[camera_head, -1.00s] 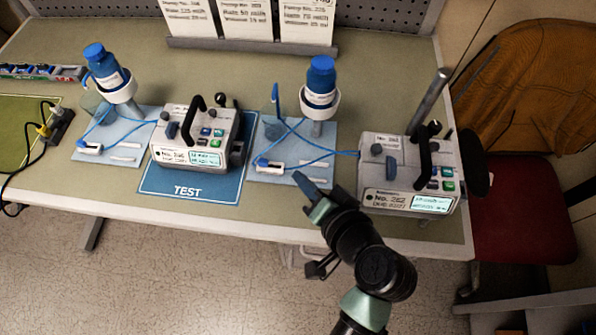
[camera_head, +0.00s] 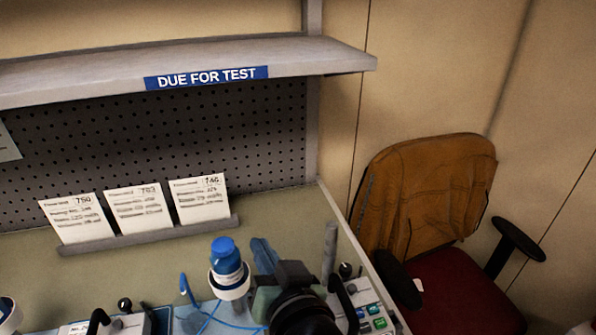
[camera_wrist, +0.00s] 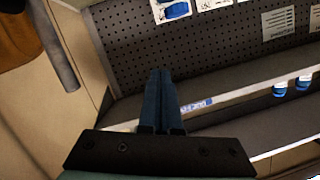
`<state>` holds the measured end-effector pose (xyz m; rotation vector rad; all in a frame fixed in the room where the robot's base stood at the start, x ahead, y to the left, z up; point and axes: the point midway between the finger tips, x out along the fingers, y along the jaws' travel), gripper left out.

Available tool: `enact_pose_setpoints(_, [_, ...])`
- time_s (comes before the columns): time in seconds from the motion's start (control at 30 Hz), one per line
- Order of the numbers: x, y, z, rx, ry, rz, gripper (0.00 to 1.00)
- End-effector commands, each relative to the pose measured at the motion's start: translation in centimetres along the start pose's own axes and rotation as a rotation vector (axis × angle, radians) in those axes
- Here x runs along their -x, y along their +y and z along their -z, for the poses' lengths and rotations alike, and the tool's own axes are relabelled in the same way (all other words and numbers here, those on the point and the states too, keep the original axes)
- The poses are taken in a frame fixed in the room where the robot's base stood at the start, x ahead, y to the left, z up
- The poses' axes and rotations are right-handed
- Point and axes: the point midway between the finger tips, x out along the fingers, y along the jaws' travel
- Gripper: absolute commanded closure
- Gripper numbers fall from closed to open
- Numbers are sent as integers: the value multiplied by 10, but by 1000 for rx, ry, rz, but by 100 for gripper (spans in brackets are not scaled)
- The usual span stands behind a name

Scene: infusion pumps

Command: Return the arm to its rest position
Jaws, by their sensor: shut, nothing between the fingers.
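My gripper (camera_head: 265,255) shows in the head view above the right part of the bench, its blue fingers pointing up and away beside the blue-capped bottle (camera_head: 226,258). In the wrist view the two fingers (camera_wrist: 162,100) lie together, with nothing between them. My arm's dark wrist hides part of the right pump (camera_head: 372,318), whose buttons show at the bottom edge. The rest position itself is not marked in any view.
A shelf (camera_head: 60,75) labelled DUE FOR TEST overhangs the bench back. Three cards (camera_head: 138,208) stand in a holder before the pegboard (camera_head: 200,130). Another pump (camera_head: 125,325) is cut off below. A red chair (camera_head: 455,290) with a brown jacket (camera_head: 430,190) stands right.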

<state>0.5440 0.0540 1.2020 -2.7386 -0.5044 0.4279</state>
Motion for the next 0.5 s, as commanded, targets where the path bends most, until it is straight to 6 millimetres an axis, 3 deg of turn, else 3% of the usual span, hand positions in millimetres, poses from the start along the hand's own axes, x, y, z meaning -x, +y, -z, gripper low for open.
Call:
enact_pose_setpoints(0.03, [4, -8, 42, 60, 102, -17, 100])
enact_pose_setpoints(0.1, [16, -18, 93, 133, 239, -50, 100])
enact_pose_setpoints(0.17, [31, -29, 136, 191, 360, -75, 100])
enact_pose_setpoints(0.3, [82, -61, 224, 310, 641, -128, 100])
enact_pose_setpoints(0.4, [124, -85, 269, 377, 821, -158, 100])
enact_pose_setpoints(0.5, [161, -103, 298, 424, 961, -183, 100])
